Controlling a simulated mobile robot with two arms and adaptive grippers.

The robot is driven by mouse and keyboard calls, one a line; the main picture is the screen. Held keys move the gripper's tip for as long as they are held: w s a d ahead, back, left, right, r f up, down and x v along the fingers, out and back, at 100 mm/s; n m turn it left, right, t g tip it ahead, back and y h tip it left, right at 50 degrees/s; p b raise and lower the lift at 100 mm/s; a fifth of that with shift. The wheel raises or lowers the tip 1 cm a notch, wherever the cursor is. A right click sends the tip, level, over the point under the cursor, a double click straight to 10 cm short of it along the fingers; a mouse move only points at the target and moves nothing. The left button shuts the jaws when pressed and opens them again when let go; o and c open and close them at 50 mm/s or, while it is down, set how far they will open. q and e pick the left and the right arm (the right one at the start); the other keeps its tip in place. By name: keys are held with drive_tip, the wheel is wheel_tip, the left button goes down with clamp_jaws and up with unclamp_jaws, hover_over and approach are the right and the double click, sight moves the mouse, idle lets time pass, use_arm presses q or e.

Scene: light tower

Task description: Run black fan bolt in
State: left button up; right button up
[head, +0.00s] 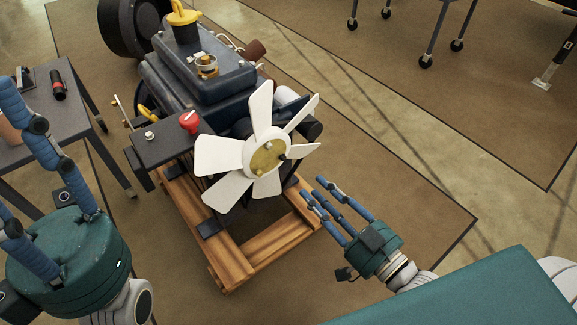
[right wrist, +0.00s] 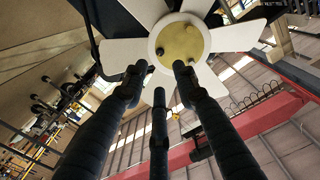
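The white fan (head: 219,154) with its brass-coloured hub (head: 262,161) is on the front of the engine. A dark bolt head (head: 282,157) shows at the hub's right side. In the right wrist view the hub (right wrist: 181,43) has a dark bolt head (right wrist: 160,51) on its face; I cannot tell whether it is the same bolt. My right gripper (head: 317,190) is below and right of the fan, its three fingers apart and empty, pointing up at it. My left gripper (head: 22,160) is at the far left, its visible fingers spread and empty.
The blue-grey engine (head: 205,75) stands on a wooden frame (head: 236,265). A red cap (head: 189,122) is on its near side. A grey table (head: 62,125) with a dark red-banded cylinder (head: 58,85) is at left. A teal surface (head: 470,295) fills the lower right.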

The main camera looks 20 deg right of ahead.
sight(285, 159)
drive_tip(key=b+x, duration=0.2)
drive_tip(key=x, duration=0.8)
drive_tip(key=shift+w, duration=0.25)
clamp_jaws()
